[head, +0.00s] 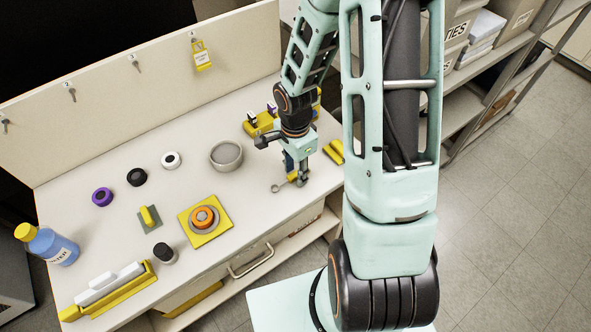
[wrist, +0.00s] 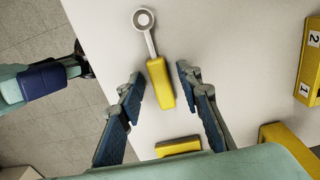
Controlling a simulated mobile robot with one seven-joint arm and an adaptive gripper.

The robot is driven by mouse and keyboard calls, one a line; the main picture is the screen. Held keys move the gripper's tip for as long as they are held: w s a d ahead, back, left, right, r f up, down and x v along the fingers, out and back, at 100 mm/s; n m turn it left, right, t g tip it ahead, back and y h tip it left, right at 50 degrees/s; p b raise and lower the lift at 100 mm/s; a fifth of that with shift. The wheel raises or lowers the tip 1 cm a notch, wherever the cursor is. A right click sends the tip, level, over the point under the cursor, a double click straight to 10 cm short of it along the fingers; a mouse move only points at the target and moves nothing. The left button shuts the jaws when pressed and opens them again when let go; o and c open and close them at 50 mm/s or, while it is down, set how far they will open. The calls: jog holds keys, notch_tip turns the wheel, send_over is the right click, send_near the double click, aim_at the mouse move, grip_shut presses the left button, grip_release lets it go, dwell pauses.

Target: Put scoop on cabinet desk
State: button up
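The scoop (wrist: 160,84) has a yellow handle and a thin metal shaft ending in a round cup. It appears to lie flat on the white desk top (head: 250,110). In the head view the scoop (head: 277,188) is near the right front edge, its handle partly hidden by my gripper (head: 297,178). In the wrist view my gripper (wrist: 160,75) is open, its two blue-padded fingers on either side of the yellow handle. Gaps show between handle and both fingers. The metal end points away from my gripper.
Yellow blocks (wrist: 178,147) lie close by, and a numbered yellow holder (wrist: 310,65) stands to the right. A grey bowl (head: 226,155), a yellow plate with an orange knob (head: 204,219) and a blue bottle (head: 50,246) are left on the desk.

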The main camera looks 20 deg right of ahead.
aim_at(295, 174)
jog(key=shift+w+r, duration=0.15)
jog(key=shift+r, duration=0.5)
notch_tip(295, 174, up, 11)
jog(key=shift+p, duration=0.4)
